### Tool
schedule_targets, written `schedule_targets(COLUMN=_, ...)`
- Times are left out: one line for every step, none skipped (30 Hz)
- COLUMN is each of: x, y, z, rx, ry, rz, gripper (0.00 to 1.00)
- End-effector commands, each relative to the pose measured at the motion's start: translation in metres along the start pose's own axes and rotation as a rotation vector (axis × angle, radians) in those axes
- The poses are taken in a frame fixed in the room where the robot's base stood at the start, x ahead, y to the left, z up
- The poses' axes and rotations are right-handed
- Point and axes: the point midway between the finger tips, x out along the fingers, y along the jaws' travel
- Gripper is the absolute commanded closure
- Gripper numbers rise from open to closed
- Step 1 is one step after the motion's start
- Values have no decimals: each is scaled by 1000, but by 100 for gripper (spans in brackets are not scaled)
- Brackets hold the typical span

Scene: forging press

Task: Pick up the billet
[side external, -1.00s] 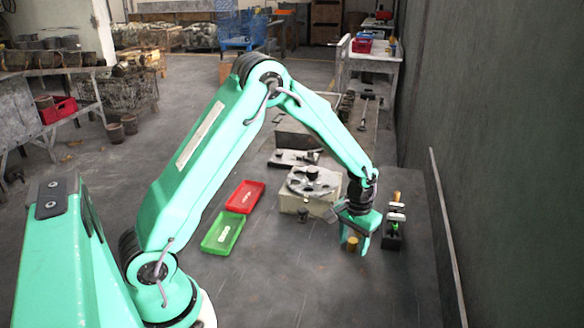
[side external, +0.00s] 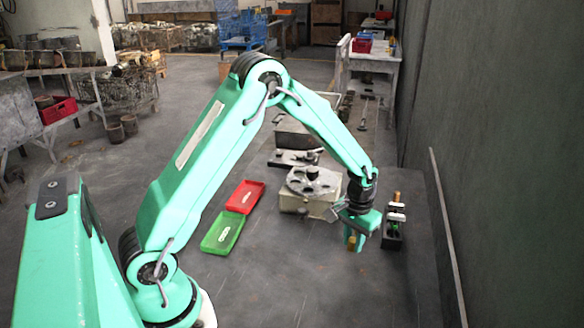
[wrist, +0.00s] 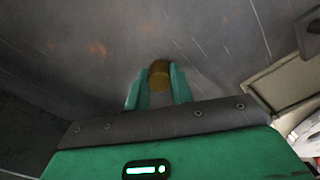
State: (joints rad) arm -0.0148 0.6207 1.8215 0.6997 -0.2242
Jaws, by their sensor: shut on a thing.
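The billet (side external: 351,243) is a small brass-coloured cylinder. In the wrist view the billet (wrist: 159,74) sits between the two green fingers of my gripper (wrist: 158,82), which is shut on it. In the side view my gripper (side external: 357,240) points down at the dark table, and its fingers partly hide the billet. I cannot tell from these views whether the billet's underside is clear of the table.
A pale block with a round dark top (side external: 312,187) stands just left of my gripper. A dark fixture with a brass-coloured piece (side external: 394,222) stands close on the right. A green tray (side external: 222,233) and a red tray (side external: 245,196) lie further left. The table front is clear.

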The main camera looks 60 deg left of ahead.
Motion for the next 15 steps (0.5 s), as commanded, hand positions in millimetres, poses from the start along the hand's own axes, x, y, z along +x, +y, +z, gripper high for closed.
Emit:
schedule_targets(x=-2, y=0, z=-1, rx=0, ry=2, rz=0, gripper=100)
schedule_targets(x=-4, y=0, z=-1, rx=0, ry=3, rz=1, gripper=100)
schedule_targets(x=-6, y=0, z=-1, rx=0, ry=3, rz=1, gripper=100)
schedule_targets(x=-8, y=0, z=-1, rx=0, ry=4, rz=1, gripper=100)
schedule_targets(x=-11, y=0, z=-1, rx=0, ry=4, rz=1, gripper=100)
schedule_targets(x=-14, y=0, z=-1, rx=0, ry=4, rz=1, gripper=100)
schedule_targets(x=-18, y=0, z=-1, rx=0, ry=3, rz=1, gripper=100)
schedule_targets(x=-21, y=0, z=-1, rx=0, ry=4, rz=1, gripper=100)
schedule_targets(x=-27, y=0, z=-1, rx=0, ry=5, rz=1, gripper=100)
schedule_targets(x=-31, y=0, z=-1, rx=0, ry=5, rz=1, gripper=100)
schedule_targets(x=-36, y=0, z=-1, rx=0, ry=5, rz=1, gripper=100)
schedule_targets(x=-43, y=0, z=-1, rx=0, ry=6, rz=1, gripper=100)
schedule_targets(x=-45, y=5, z=4, rx=3, ry=3, rz=1, gripper=100)
schedule_targets(x=-47, y=10, z=8, rx=5, ry=3, rz=1, gripper=100)
schedule_targets(x=-52, y=15, z=12, rx=5, ry=3, rz=1, gripper=100)
